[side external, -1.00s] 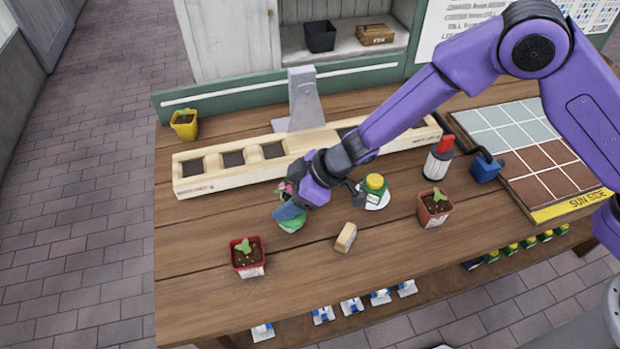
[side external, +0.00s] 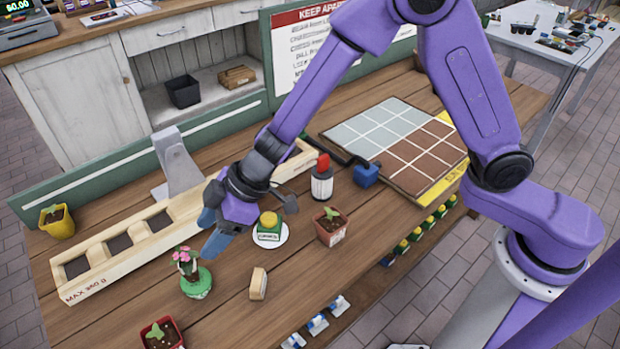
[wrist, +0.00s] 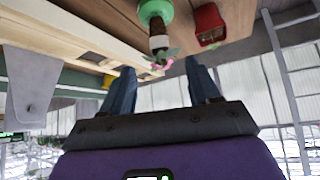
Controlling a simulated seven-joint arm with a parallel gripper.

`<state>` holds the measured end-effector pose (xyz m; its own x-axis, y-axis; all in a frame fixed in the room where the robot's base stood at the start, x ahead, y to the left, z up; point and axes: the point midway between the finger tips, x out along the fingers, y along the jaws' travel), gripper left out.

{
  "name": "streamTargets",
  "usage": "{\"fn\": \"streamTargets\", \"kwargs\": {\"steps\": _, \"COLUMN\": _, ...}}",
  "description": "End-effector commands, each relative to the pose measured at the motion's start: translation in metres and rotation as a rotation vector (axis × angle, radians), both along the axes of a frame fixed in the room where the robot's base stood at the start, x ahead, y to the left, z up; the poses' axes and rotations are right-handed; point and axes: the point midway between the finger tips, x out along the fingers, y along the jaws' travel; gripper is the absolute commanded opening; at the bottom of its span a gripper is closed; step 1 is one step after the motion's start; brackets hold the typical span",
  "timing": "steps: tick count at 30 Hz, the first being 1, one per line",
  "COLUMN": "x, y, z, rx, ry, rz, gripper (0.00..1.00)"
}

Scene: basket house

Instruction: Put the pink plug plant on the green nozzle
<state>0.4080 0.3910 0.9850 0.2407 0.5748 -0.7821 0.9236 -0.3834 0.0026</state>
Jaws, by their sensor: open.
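The pink plug plant (side external: 187,261) has pink flowers, green leaves and a dark plug. It stands upright on a round green piece, seemingly the green nozzle (side external: 197,287), on the wooden bench. The plant shows inverted in the wrist view (wrist: 160,45), its flowers in line with the gap between my fingers. The green piece shows above it (wrist: 155,10). My gripper (side external: 209,232) is open and empty, to the right of the plant and apart from it. The contact between plug and green piece is too small to judge.
A long wooden tray (side external: 125,247) with soil-filled cells lies behind the plant. A yellow-capped container (side external: 268,230) on a white disc, a small wooden block (side external: 258,284) and red pots (side external: 331,229) stand nearby. A red-topped bottle (side external: 322,183) is farther right.

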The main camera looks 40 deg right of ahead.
Motion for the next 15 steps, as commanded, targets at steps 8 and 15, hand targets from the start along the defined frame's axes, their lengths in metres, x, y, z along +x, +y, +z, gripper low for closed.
{"fn": "streamTargets", "kwargs": {"steps": 8, "x": 0.003, "y": -0.02, "z": 0.016, "rx": -0.027, "ry": -0.045, "rz": -0.043, "gripper": 0.61}}
{"fn": "streamTargets", "kwargs": {"steps": 15, "x": -0.015, "y": -0.104, "z": 0.054, "rx": -0.167, "ry": -0.117, "rz": -0.167, "gripper": 0.61}}
